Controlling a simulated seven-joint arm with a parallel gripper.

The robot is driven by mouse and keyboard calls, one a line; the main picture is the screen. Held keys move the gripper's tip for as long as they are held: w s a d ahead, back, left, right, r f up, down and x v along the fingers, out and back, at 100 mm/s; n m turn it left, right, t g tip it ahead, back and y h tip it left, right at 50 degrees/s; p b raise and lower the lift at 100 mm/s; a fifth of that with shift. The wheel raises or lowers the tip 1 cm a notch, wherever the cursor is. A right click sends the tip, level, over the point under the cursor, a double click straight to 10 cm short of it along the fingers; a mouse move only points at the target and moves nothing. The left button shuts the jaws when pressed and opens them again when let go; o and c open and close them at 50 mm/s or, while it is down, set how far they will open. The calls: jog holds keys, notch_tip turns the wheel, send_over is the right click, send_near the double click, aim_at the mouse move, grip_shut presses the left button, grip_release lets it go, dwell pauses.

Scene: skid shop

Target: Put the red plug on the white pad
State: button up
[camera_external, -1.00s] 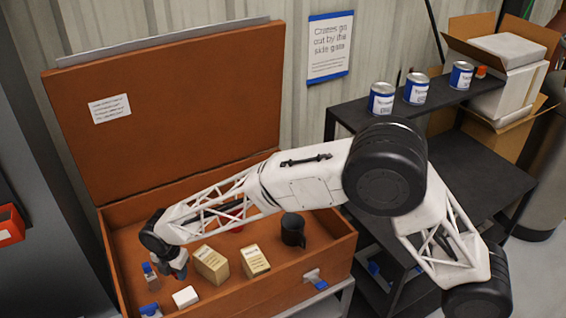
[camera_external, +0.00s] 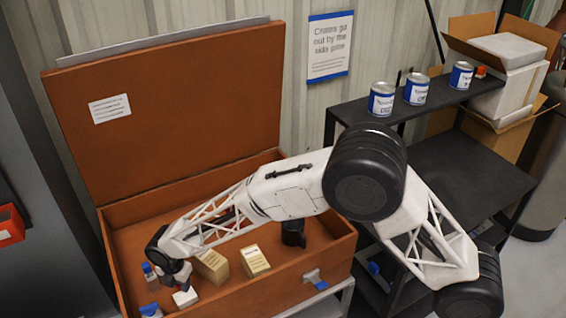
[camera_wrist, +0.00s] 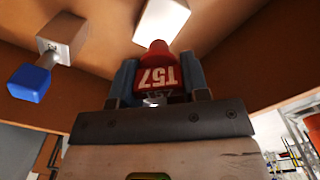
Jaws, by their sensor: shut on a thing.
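My gripper (camera_external: 181,284) is inside the orange-brown case, low and right by the white pad (camera_external: 185,297). The white pad (camera_wrist: 162,19) shows just beyond the plug's far end in that view. I cannot tell whether plug and pad touch. In the external view the plug is hidden by my gripper.
A blue-topped piece (camera_external: 149,272) on a grey block stands left of the pad. Two tan boxes (camera_external: 255,261) and a black mug (camera_external: 293,232) stand to the right. The case's front wall (camera_external: 235,303) is close. Cans (camera_external: 417,89) stand on a shelf outside.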

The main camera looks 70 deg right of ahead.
aim_at(187, 277)
jog(key=shift+f, duration=1.85)
jog(key=shift+f, duration=0.1)
jog(key=o, duration=1)
notch_tip(187, 277, up, 12)
jog(key=shift+r, duration=0.1)
